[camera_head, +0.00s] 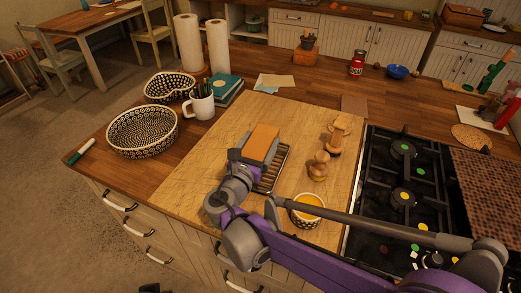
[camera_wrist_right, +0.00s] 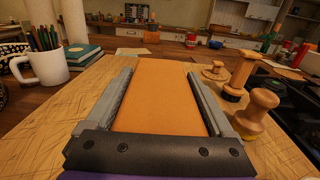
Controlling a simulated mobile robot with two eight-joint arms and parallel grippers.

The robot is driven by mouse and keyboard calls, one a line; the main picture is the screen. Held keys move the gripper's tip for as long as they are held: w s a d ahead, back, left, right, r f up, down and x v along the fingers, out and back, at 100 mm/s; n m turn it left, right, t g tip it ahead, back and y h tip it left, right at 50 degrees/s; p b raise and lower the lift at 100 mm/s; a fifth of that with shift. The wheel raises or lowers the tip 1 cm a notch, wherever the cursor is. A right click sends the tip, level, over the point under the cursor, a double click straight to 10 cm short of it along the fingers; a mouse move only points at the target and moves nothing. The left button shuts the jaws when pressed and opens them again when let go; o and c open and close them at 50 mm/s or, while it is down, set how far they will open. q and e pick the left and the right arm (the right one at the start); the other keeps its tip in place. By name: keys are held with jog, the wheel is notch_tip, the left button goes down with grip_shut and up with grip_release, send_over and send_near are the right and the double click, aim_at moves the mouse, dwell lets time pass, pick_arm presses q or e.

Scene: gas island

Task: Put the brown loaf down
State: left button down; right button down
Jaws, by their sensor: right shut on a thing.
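The brown loaf (camera_head: 262,141) is an orange-brown block above the wooden board (camera_head: 225,130) on the island. My right gripper (camera_head: 254,152) is shut on it. In the right wrist view the loaf (camera_wrist_right: 160,95) fills the space between the two grey fingers of the gripper (camera_wrist_right: 160,100). A dark wire rack (camera_head: 273,170) lies on the board under and beside the loaf, partly hidden by the gripper. I cannot tell whether the loaf touches the rack. My left gripper is not in view.
Wooden mills (camera_head: 319,166) stand right of the rack. A patterned bowl with yellow contents (camera_head: 307,209) sits near my right arm. The black gas hob (camera_head: 400,190) is to the right. A white mug (camera_head: 201,104) and patterned basket (camera_head: 142,131) stand left. The board's back left part is clear.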

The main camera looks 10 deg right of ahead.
jog(key=shift+f, duration=1.25)
jog(key=shift+f, duration=0.1)
jog(key=shift+f+b, duration=0.15)
jog(key=shift+b, duration=0.15)
grip_release()
jog(key=shift+s+a+r, duration=0.1)
jog(key=shift+s+r, duration=0.05)
jog(key=shift+r, duration=0.15)
jog(key=v, duration=1.1)
jog(key=shift+s+a+f, duration=0.1)
jog(key=shift+s+a, duration=0.1)
jog(key=shift+s, duration=0.15)
